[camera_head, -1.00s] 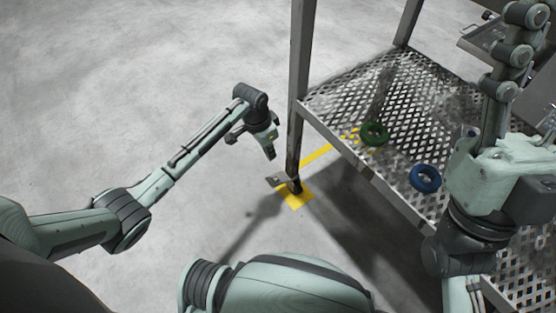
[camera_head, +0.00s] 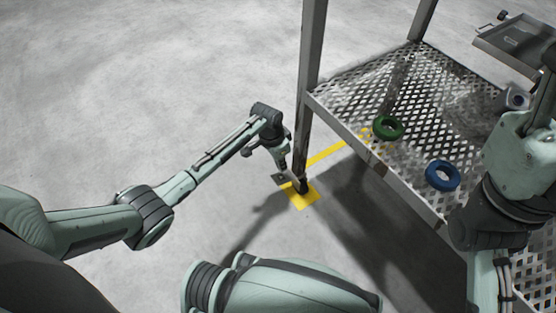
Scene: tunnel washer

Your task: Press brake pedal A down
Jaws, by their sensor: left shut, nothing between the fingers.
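Brake pedal A (camera_head: 279,178) is a small dark grey plate low at the foot of the cart's near left leg, beside a yellow floor patch. My left gripper (camera_head: 284,168) is shut and empty, pointing down just above the pedal in the picture. I cannot tell whether its tips touch the pedal. The gripper hides part of the space between pedal and leg. My right arm rises along the right edge, and its gripper is not in view.
The cart has a perforated metal shelf (camera_head: 345,95) and upright posts. A green ring (camera_head: 388,128), a blue ring (camera_head: 442,175) and a grey round part (camera_head: 515,98) lie on it. A grey tray (camera_head: 520,45) is at upper right. The floor at left is clear.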

